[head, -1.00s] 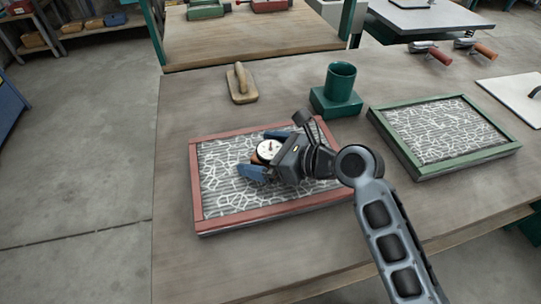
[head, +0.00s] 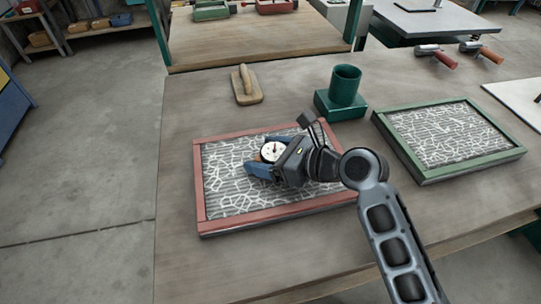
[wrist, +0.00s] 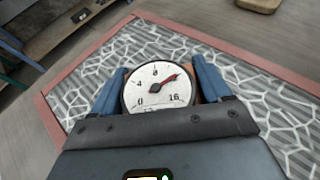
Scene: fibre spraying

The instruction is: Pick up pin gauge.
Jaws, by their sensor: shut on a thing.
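The pin gauge (head: 271,151) has a round white dial with a dark rim and a red needle. It is over the red-framed panel (head: 262,215) in the head view. My gripper (head: 262,160) is shut on the gauge, with a blue finger on each side of the dial. In the wrist view the gauge (wrist: 158,86) sits between the two blue fingers, its dial facing the camera. The gauge's underside is hidden, so I cannot tell whether it touches the panel.
A wooden float (head: 246,86) and a green cup on a green block (head: 341,101) stand behind the panel. A green-framed panel (head: 489,168) lies to the right. Two trowels (head: 436,56) lie at the back right. The table's left part is clear.

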